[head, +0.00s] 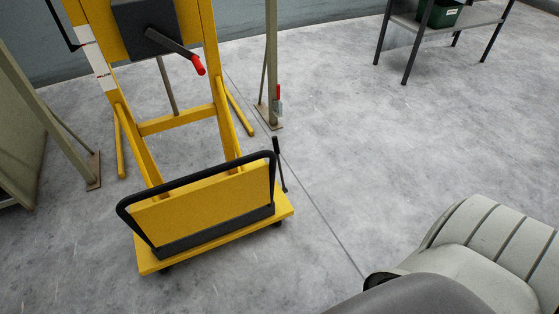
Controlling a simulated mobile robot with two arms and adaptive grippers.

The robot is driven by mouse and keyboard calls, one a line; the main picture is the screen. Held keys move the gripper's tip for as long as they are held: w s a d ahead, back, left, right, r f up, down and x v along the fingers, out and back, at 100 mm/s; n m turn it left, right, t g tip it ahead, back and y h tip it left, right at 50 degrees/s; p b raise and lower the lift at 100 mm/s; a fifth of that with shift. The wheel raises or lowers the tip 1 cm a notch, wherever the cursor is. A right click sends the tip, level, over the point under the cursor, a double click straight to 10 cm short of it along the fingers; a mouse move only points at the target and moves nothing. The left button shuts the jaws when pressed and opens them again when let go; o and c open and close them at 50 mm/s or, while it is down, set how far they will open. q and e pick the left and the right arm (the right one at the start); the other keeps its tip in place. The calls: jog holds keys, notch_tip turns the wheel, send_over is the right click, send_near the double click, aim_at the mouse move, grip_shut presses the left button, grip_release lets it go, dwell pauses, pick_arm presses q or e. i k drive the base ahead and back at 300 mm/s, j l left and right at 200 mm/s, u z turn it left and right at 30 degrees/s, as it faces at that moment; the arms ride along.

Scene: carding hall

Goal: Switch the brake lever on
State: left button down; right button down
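A thin black lever (280,166) with a dark knob stands nearly upright, leaning slightly left, at the right side of a yellow wheeled cart (146,265). It looks most like the brake lever, but no label is readable. A second lever, a dark arm with a red grip (198,65), slopes down to the right from a dark box (136,28) on the yellow frame (176,121). Neither of my grippers is in view, and nothing touches either lever.
A black tubular bar (193,183) loops over the cart's yellow panel. A post (272,60) behind carries a small red-handled fitting (278,97). A grey table (470,19) with a green crate (441,12) stands at the back right. The floor at centre right is clear.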

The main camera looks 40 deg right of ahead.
aim_at(275, 144)
jog(key=l+u, duration=0.15)
jog(key=l, duration=0.55)
jog(key=i+l+u, duration=0.1)
jog(key=l, duration=0.65)
jog(key=l+u, duration=0.15)
jog(key=l, duration=0.55)
jog(key=l+u, duration=0.15)
jog(key=l, duration=0.55)
jog(key=k+l+u, duration=0.1)
jog(key=l, duration=0.65)
jog(key=l+u, duration=0.15)
jog(key=l, duration=0.55)
jog(key=k, duration=0.05)
